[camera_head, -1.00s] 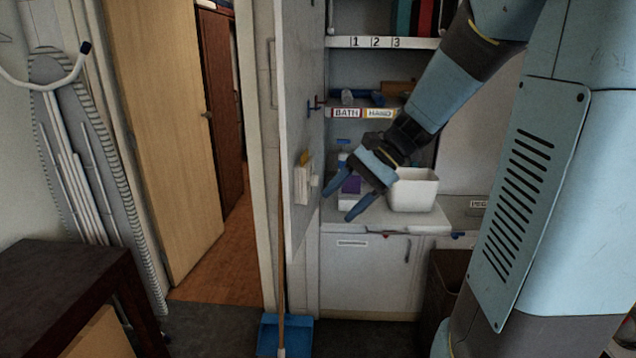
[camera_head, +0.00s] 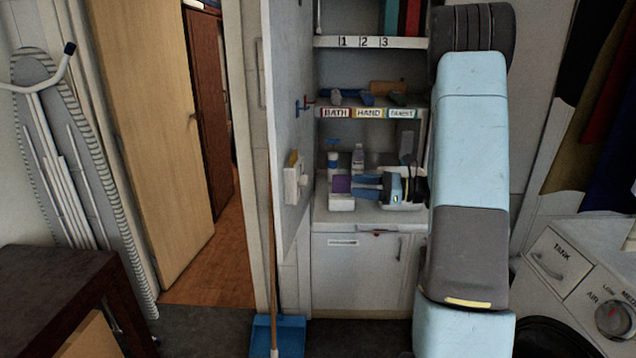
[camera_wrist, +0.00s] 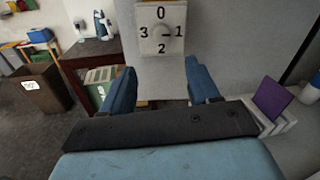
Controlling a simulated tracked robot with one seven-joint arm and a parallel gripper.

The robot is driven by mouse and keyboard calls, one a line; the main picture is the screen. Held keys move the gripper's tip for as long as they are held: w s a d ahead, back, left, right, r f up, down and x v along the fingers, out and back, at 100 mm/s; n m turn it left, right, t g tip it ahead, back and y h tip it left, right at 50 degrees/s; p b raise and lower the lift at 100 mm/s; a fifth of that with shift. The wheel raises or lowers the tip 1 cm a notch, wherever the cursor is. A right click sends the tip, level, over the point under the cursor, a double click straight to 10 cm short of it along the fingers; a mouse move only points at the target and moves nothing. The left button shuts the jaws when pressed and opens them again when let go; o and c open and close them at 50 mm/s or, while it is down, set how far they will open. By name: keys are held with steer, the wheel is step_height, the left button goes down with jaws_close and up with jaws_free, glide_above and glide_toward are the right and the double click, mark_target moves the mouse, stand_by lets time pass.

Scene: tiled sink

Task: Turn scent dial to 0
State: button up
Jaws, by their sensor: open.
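The scent dial (camera_wrist: 158,38) is a round pale knob on a cream plate marked 0, 1, 2 and 3, with 0 at the top. A dark mark on the knob's right side faces the 1. In the head view the dial's box (camera_head: 291,184) is mounted on the inner face of the grey open door. My gripper (camera_head: 354,187) is open and empty, pointing left toward the dial from over the counter. In the wrist view my gripper's blue fingers (camera_wrist: 158,74) are spread below the dial and apart from it.
A white box with a purple top (camera_head: 341,201) stands close by my fingers, with bottles (camera_head: 357,158) behind. Labelled shelves (camera_head: 372,112) are above the counter. A blue dustpan (camera_head: 290,335) and broom stand by the door. A machine with a dial (camera_head: 612,318) is at right.

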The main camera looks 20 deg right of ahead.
mark_target(308, 181)
steer(key=x, duration=1.3)
steer(key=shift+w+a+r, duration=0.1)
steer(key=shift+w+a, duration=0.05)
steer(key=shift+a, duration=0.15)
steer(key=c, duration=1)
steer(key=shift+d, duration=0.4)
steer(key=shift+c, duration=0.2)
steer(key=shift+a, duration=0.4)
steer(key=n, duration=1.7)
steer(key=shift+s+f+n+y, duration=0.2)
steer(key=shift+f+n+y, duration=0.1)
steer(key=shift+f+n, duration=0.1)
steer(key=shift+n, duration=0.3)
